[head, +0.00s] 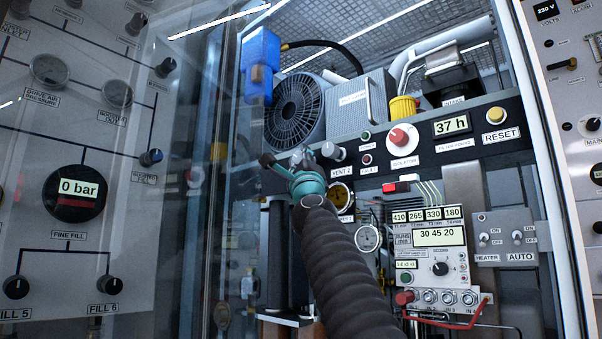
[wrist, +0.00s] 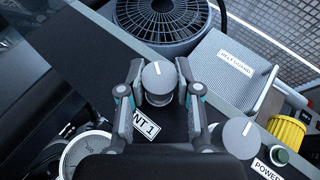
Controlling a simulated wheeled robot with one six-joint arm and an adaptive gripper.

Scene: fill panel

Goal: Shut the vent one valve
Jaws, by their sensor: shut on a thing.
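The vent one valve is a grey round knob (wrist: 158,79) with a white mark that points up toward the fan in the wrist view. A label reading "NT 1" (wrist: 146,128) sits below it, partly covered. My gripper (wrist: 160,88) has one finger on each side of the knob and is shut on it.
A red isolator knob (head: 399,137) and a yellow reset button (head: 495,115) are further right. A glass pane with a frame (head: 222,200) stands left of my arm.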

